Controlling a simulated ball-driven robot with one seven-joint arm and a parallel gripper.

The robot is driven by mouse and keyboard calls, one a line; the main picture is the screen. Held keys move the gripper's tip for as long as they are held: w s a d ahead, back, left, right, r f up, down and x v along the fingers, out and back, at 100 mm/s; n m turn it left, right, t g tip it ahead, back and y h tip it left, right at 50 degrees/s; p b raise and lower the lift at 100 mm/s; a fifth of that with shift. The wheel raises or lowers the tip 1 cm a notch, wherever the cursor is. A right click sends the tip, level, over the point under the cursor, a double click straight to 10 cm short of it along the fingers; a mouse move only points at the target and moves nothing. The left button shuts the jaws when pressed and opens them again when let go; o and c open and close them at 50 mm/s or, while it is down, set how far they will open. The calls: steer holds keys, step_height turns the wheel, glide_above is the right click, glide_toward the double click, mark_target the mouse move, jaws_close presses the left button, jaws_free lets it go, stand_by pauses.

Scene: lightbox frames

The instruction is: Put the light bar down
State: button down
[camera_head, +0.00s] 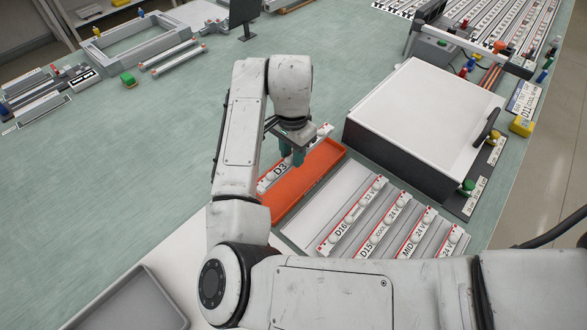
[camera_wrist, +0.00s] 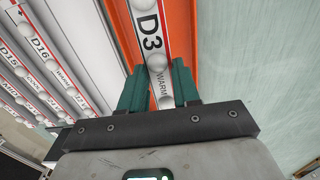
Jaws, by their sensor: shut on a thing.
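My gripper (camera_head: 292,154) is shut on a white light bar (camera_head: 277,176) with red edges, marked D3. In the wrist view the green fingers (camera_wrist: 158,88) stand on both sides of the bar (camera_wrist: 148,28), which also reads WARM. The bar lies along the orange tray (camera_head: 318,177), over its left part in the head view. Whether the bar touches the tray floor I cannot tell. The fingers hide a middle part of the bar in the head view.
Right of the orange tray, a pale rack (camera_head: 313,222) holds several light bars, including D16 (camera_head: 352,215) and D15 (camera_head: 384,226). A white-topped box (camera_head: 425,115) stands behind the rack. A grey tray (camera_head: 135,305) lies at the front left.

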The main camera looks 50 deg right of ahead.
steer(key=shift+f+p, duration=0.35)
steer(key=shift+f, duration=2.95)
steer(key=shift+f, duration=0.1)
steer(key=c, duration=0.8)
jaws_free()
step_height(320, 180, up, 12)
steer(key=shift+r+b, duration=0.15)
steer(key=shift+b, duration=0.75)
